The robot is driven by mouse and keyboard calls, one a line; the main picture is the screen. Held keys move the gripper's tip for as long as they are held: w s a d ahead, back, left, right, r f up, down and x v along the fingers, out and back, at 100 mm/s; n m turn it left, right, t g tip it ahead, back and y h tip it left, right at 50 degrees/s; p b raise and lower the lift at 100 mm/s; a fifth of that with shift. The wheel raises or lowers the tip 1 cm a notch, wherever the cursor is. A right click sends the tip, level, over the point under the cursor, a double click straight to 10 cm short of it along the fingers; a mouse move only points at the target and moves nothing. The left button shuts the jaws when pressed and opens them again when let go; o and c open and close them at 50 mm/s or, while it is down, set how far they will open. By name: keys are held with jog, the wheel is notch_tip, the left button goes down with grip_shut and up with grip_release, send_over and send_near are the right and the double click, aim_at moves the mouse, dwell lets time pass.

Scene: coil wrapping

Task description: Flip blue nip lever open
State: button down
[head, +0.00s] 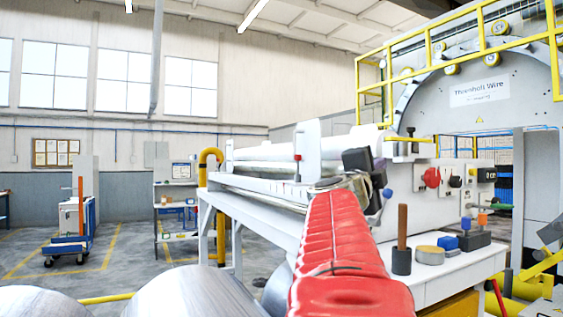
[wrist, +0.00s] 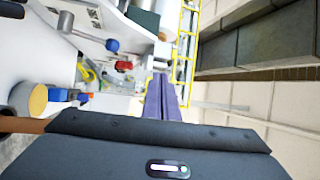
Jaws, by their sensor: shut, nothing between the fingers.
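The blue nip lever has a round blue knob (head: 387,193) on a short stem, at the front of the white machine. In the wrist view the blue knob (wrist: 112,46) sits on a pale metal stem, left of and beyond my fingers. My gripper (head: 378,172) is at the end of my red-sleeved arm, just above and left of the knob in the head view. Its purple fingers (wrist: 162,84) are closed together and empty, with a visible gap to the knob in the wrist view. The lever's base is partly hidden by my arm and gripper.
A red knob (head: 432,177) and a black knob (head: 455,181) are right of the lever. The white bench (head: 440,272) holds a wooden-handled tool (head: 402,233), a round tan-topped item (head: 430,254) and small blue and orange pieces. Yellow railings (head: 460,50) stand behind.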

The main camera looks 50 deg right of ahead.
jog(key=shift+s+a+r, duration=0.1)
jog(key=shift+a+r, duration=0.2)
jog(key=shift+a, duration=0.25)
jog(key=shift+a+r, duration=0.3)
jog(key=shift+a, duration=0.25)
